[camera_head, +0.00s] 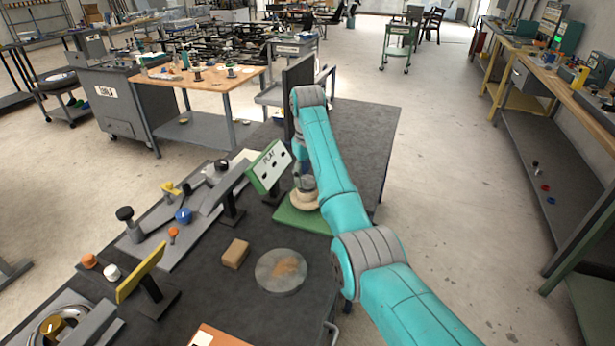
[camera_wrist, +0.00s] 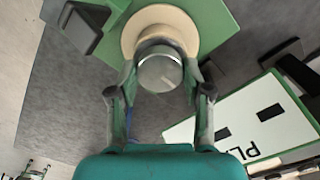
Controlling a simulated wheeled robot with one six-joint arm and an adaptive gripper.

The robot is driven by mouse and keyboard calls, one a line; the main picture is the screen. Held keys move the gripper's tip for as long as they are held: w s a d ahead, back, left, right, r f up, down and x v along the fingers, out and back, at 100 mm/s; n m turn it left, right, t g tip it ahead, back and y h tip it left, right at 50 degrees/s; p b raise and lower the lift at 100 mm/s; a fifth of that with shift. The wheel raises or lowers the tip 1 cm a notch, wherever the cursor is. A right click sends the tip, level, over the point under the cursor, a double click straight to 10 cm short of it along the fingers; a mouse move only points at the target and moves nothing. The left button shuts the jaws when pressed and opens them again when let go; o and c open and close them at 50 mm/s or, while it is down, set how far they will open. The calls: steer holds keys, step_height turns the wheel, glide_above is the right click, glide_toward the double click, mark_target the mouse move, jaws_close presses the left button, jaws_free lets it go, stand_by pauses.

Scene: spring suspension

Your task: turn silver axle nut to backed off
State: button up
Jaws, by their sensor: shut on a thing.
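The silver axle nut (camera_wrist: 160,73) is a round grey metal piece in the wrist view, at the middle of a cream-coloured round hub (camera_wrist: 146,20). My gripper (camera_wrist: 160,80) has one finger on each side of the nut and is shut on it. In the head view my teal arm reaches down to the cream hub (camera_head: 303,201) on a green base plate (camera_head: 300,219). There the nut and my fingertips are mostly hidden by the arm. How far the nut is turned cannot be told.
A white and green sign reading "PLAY" (camera_head: 268,168) stands close left of the hub; it also shows in the wrist view (camera_wrist: 240,125). A tan block (camera_head: 235,254) and a round grey disc (camera_head: 281,271) lie on the dark bench. Dark bench top (camera_head: 362,140) behind the hub is clear.

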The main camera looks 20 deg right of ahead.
steer(key=o, duration=1.2)
steer(key=shift+c, duration=0.2)
steer(key=shift+m, duration=0.3)
